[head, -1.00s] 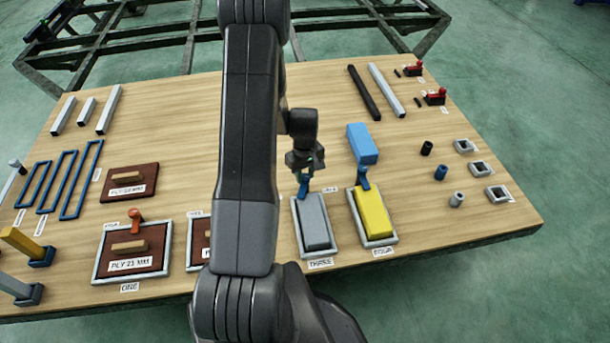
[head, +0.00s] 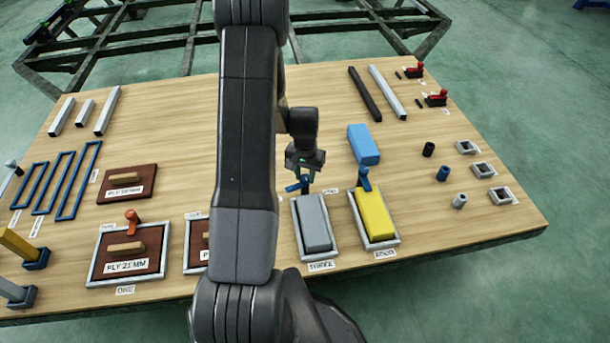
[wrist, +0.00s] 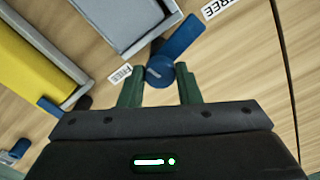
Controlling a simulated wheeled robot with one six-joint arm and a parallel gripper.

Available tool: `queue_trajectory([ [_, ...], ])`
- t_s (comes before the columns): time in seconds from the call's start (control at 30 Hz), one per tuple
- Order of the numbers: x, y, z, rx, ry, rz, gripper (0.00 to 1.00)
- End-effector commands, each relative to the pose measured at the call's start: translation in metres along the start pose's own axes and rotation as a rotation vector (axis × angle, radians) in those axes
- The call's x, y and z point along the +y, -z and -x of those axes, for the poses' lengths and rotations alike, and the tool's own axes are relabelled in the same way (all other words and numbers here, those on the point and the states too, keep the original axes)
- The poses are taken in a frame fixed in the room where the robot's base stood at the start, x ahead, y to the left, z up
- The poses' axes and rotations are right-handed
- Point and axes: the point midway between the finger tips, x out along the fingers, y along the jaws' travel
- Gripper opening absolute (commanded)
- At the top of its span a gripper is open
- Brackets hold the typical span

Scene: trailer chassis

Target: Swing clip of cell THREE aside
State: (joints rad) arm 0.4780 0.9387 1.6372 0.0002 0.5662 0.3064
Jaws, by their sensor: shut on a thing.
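The blue clip (head: 294,187) of cell THREE stands at the back edge of its grey-rimmed tray (head: 327,252), which holds a grey block (head: 315,222). Its lever points left in the head view, off the grey block. In the wrist view the clip's lever (wrist: 181,36) lies beside the tray's corner, and its round hub (wrist: 159,71) sits between my two green fingers. My gripper (wrist: 159,84) is shut on the clip's hub; the head view also shows my gripper (head: 305,172) just above the clip. The hub's lower part is hidden.
Cell FOUR, with a yellow block (head: 374,215) and its own blue clip (head: 364,180), is close on the right. A light blue block (head: 363,145) lies behind it. My arm covers part of the cell on the left. The table behind my gripper is mostly clear.

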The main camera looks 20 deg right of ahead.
Motion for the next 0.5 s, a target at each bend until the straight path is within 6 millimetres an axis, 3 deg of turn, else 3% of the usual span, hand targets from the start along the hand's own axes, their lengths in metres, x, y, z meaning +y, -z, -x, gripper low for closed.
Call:
queue_trajectory([
  [0.5,-0.0004,0.0015,0.0006,0.004,0.001,-0.235,0.08],
])
